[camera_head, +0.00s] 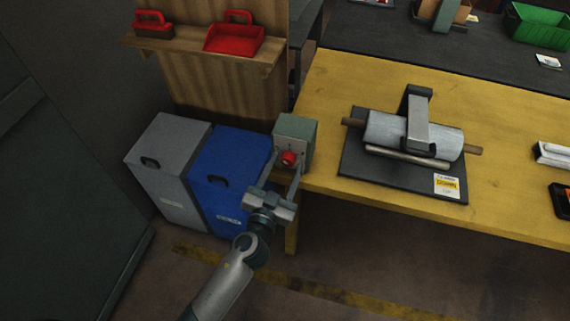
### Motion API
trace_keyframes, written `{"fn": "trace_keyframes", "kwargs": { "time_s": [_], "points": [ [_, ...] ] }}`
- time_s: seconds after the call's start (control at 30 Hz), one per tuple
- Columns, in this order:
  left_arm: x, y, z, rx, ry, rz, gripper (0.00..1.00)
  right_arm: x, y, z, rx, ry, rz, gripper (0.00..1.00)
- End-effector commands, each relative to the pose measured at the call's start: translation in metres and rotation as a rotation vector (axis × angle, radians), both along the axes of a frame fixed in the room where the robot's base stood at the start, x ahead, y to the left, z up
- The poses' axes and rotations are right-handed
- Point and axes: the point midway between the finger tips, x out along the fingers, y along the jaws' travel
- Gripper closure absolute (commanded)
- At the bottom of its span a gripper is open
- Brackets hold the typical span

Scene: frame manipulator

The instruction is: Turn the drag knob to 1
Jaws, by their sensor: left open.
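A grey-green control box (295,131) is at the left end of the yellow workbench. A red knob (289,159) is on its front face. My left gripper (284,164) is open, with one finger on each side of the red knob. I cannot tell whether the fingers touch the knob. The knob's number marks are too small to read. My right gripper does not show.
The yellow workbench (320,100) carries a metal roller (384,132) on a dark plate, right of the box. A blue bin (229,165) and a grey bin (165,150) stand left of the box. A wooden shelf (190,58) with red tools is above them.

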Motion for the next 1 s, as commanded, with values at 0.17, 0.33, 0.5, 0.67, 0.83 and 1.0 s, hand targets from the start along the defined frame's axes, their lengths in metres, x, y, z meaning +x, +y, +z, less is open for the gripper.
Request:
{"fn": "trace_keyframes", "kwargs": {
  "time_s": [0.17, 0.33, 0.5, 0.67, 0.83, 1.0],
  "points": [
    [0.0036, -0.0015, -0.0002, -0.001, 0.001, -0.001, 0.51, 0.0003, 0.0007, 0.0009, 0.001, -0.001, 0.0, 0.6],
    [0.0035, -0.0015, -0.0002, -0.001, 0.0, 0.0, 0.51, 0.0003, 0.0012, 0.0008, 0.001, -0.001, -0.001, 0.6],
    [0.0034, -0.0014, -0.0002, -0.001, 0.0, 0.0, 0.85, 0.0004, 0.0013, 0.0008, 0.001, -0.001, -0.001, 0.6],
    [0.0033, -0.0014, -0.0001, -0.001, 0.001, -0.001, 0.93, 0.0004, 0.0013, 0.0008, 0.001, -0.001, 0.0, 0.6],
    [0.0033, -0.0016, 0.0, 0.012, -0.003, -0.001, 0.92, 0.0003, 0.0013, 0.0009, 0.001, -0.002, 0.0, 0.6],
    [0.0033, -0.0019, 0.0004, 0.054, -0.015, -0.001, 0.92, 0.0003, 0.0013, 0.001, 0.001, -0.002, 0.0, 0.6]
  ]
}}
